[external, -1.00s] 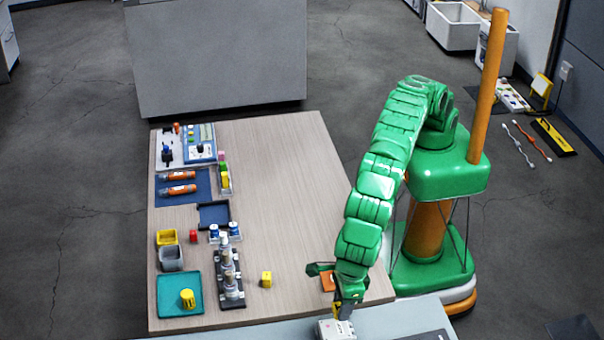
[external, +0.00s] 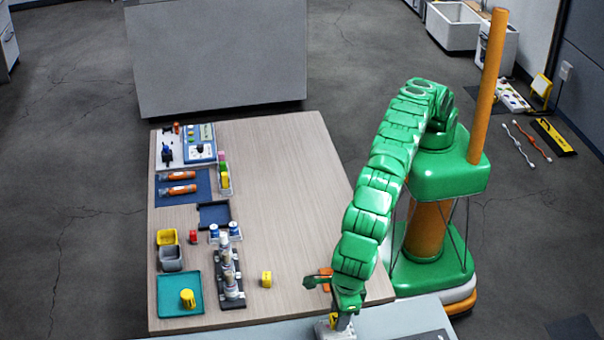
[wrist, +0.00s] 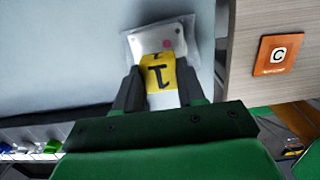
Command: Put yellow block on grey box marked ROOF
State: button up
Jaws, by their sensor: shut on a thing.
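My gripper (wrist: 160,92) is shut on a yellow block (wrist: 157,72) with black markings, held between its dark fingers in the wrist view. A pale grey box (wrist: 150,40) with small coloured dots lies directly behind and under the block. I cannot read the word ROOF on it, and cannot tell if the block touches it. In the external view my gripper (external: 342,318) is low over the box (external: 322,330) at the bottom edge, with a bit of the yellow block (external: 334,320) showing. My arm and gripper hide much of both.
The box stands on a pale grey-blue surface (external: 385,318) beside the wooden table (external: 290,200).

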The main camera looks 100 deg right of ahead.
jog(key=shift+f, duration=0.75)
jog(key=shift+f, duration=0.15)
jog(key=o, duration=1)
jog(key=shift+o, duration=0.2)
notch_tip(320, 180, up, 12)
jog(key=s, duration=0.1)
jog(key=shift+s, duration=0.25)
